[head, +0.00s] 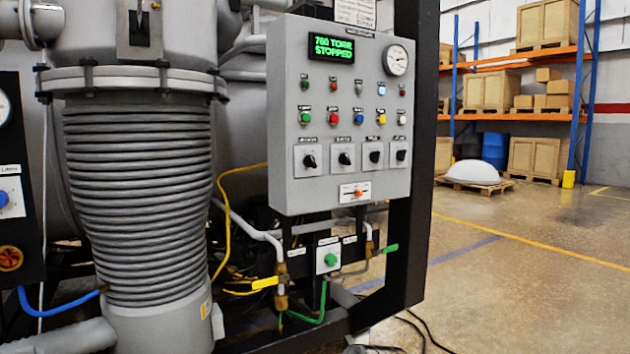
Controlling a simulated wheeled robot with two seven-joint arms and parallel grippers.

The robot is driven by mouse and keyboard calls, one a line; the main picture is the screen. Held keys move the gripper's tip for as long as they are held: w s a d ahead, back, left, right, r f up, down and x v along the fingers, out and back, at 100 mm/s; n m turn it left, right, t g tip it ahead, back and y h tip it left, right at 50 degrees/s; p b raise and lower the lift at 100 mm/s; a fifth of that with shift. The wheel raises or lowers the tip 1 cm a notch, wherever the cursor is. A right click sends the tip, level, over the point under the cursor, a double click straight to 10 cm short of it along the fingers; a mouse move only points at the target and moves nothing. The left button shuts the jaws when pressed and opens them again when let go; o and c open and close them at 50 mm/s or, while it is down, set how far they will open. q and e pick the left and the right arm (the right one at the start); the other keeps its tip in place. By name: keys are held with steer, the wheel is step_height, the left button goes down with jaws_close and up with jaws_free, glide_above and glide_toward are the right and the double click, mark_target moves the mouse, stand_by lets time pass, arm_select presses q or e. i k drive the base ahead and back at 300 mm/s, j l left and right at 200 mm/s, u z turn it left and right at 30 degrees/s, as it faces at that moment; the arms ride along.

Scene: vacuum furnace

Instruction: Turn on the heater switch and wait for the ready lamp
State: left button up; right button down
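A grey control panel (345,178) faces me in the head view. Its green display (332,48) reads "STOPPED" under a pressure line that looks like 760 or 700 TORR. Below it are a row of small indicator lamps (358,87), a row of coloured buttons (358,118), and several black rotary switches (345,158) on white plates. A small plate with an orange knob (357,192) sits at the panel's bottom. The labels are too small to read, so I cannot tell which is the heater switch or the ready lamp. Neither gripper is in view.
A large ribbed grey cylinder (140,190) stands left of the panel. Below the panel are pipes, a yellow handle (264,283), a green handle (390,248) and a green button (331,260). Cables lie on the floor (480,290), which is otherwise open at right. Storage racks (530,60) stand behind.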

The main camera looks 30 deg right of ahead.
mark_target(344, 158)
steer(key=z, duration=1.1)
